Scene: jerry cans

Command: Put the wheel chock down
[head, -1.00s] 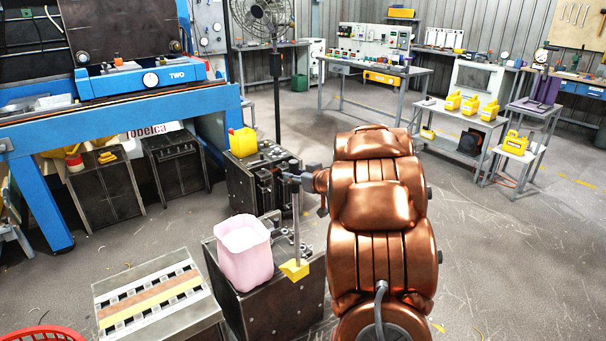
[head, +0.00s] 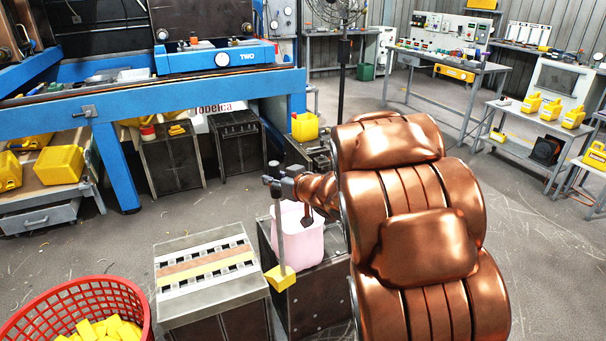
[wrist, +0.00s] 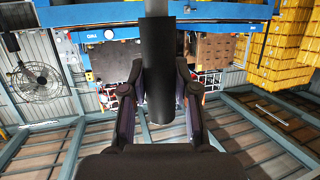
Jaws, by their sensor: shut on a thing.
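The wheel chock (head: 281,278) is a yellow wedge at the lower end of a long grey rod. My gripper (head: 277,183) is shut on the upper part of this rod, which hangs nearly upright. In the wrist view the two fingers (wrist: 160,108) close around the dark rod (wrist: 158,65). In the head view the chock shows in front of the gap between a slatted metal table and a dark metal block. It seems to hang free, but its exact height is hard to tell. The wrist view does not show the yellow wedge.
The slatted table (head: 185,314) has striped boards on top. A pink open container (head: 308,247) stands on the dark block (head: 306,302), behind the rod. A red basket (head: 135,295) with yellow pieces is at lower left. A blue machine (head: 120,165) stands behind; floor between is open.

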